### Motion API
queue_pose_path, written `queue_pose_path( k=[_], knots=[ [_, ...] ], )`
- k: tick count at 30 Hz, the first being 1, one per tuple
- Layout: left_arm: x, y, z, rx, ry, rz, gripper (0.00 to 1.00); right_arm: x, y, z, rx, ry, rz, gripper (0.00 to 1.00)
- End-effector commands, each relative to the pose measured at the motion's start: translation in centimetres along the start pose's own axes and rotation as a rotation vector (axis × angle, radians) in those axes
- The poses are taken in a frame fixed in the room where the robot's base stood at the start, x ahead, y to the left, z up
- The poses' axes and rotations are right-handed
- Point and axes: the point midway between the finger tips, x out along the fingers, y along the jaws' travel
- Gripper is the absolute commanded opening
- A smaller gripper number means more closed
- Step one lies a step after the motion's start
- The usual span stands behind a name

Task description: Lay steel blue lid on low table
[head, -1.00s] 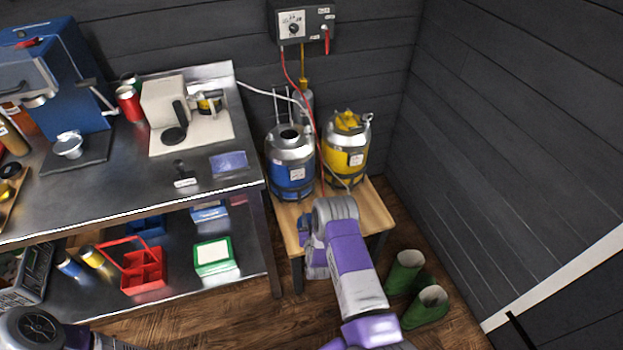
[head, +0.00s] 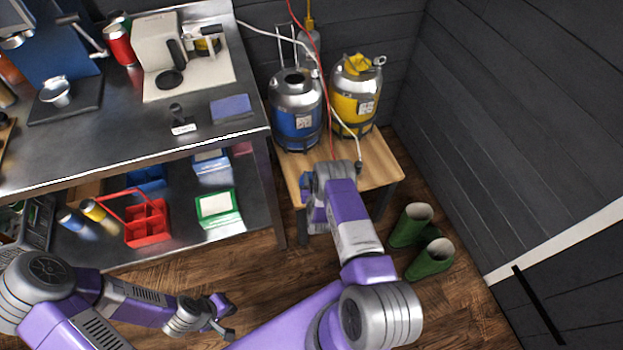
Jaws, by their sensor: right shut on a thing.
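The low table (head: 380,172) is a small wooden table by the wall, right of the steel bench. My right gripper (head: 308,188) is at its front left edge, shut on a small blue piece (head: 304,184) that I take to be the steel blue lid. Most of that piece is hidden by the gripper, and I cannot tell whether it touches the tabletop. The blue keg (head: 297,122) stands on the back left of the table with a dark open top. My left gripper (head: 225,317) is open and empty, low over the floor in front of the bench.
A yellow keg (head: 355,100) stands beside the blue keg. A red cable and a white hose (head: 345,128) hang down to the tabletop. Green boots (head: 430,259) stand on the floor at right. The steel bench (head: 120,150) is at left. The table's front right is clear.

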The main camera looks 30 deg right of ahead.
Motion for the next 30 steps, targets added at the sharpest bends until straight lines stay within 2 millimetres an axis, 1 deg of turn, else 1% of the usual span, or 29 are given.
queue_pose_path(
  k=[5, 10, 11, 15, 23, 26, 30],
  knots=[
    [-0.1, 0.0, 0.0, 0.0, 0.0, 0.0, 0.0, 0.1, 0.0, -0.3, 0.0, 0.005, 0.0, 0.0],
    [-0.1, 0.0, 0.0, 0.0, 0.0, 0.0, 0.0, 0.1, 0.0, 0.1, 0.0, 0.004, 0.0, 0.0],
    [-0.1, 0.0, 0.0, 0.0, 0.001, 0.0, 0.0, 0.1, 0.0, 0.1, 0.0, 0.003, 0.0, 0.34],
    [-0.1, 0.0, 0.0, 0.0, 0.0, 0.0, 0.0, 0.1, 0.0, 0.1, 0.0, 0.002, 0.0, 0.55],
    [-0.1, 0.0, 0.0, 0.0, 0.0, 0.0, 0.0, 0.1, 0.0, 0.1, 0.0, 0.003, 0.0, 0.56],
    [-0.1, 0.0, 0.0, 0.0, 0.0, 0.0, 0.0, 0.1, 0.0, -0.2, 0.0, 0.003, 0.0, 0.56],
    [-1.1, 0.4, 0.0, 0.0, 0.0, 0.0, 0.0, -1.9, 0.0, -0.4, 0.0, -0.002, -0.001, 0.56]
  ],
)
